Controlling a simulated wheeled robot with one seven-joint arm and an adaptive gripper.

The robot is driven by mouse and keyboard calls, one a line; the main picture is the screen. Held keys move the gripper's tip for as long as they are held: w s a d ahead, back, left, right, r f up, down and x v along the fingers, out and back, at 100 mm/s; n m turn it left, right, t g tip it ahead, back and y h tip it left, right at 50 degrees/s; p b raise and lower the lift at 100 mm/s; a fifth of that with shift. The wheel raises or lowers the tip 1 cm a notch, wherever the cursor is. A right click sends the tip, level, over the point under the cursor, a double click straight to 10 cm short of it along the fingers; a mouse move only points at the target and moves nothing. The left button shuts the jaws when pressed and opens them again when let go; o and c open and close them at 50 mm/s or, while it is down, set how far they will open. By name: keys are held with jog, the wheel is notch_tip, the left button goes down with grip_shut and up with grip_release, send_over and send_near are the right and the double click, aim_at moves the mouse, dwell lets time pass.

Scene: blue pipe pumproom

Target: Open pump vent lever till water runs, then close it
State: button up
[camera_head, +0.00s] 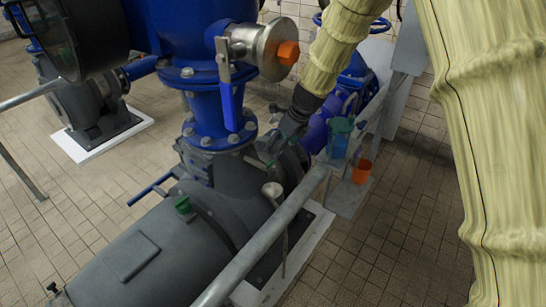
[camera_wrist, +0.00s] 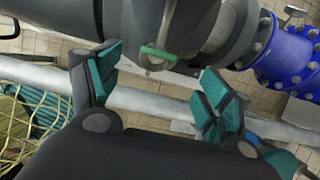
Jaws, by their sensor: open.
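The vent lever, a small green handle (camera_wrist: 158,54), sits on the dark grey pump body (camera_wrist: 195,25) in the wrist view, with a small round fitting beneath it. My gripper (camera_wrist: 160,72) is open, its teal-padded fingers spread to either side of the green handle. No touch between fingers and handle shows. In the head view my gripper (camera_head: 270,150) is beside the grey pump casing (camera_head: 160,250), below the blue flanged pipe. The vent lever cannot be made out there behind my gripper. No running water shows in either view.
A pale rail (camera_head: 255,247) runs diagonally in front of the pump. A teal container (camera_head: 339,138) and an orange cup (camera_head: 362,172) stand on a grey ledge beyond it. A blue lever (camera_head: 230,105) hangs from a pipe fitting above. Tiled floor is clear at right.

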aim_at(272, 160)
jog(key=shift+p+x, duration=0.55)
jog(key=shift+x, duration=3.75)
jog(key=shift+d, duration=0.1)
jog(key=c, duration=1)
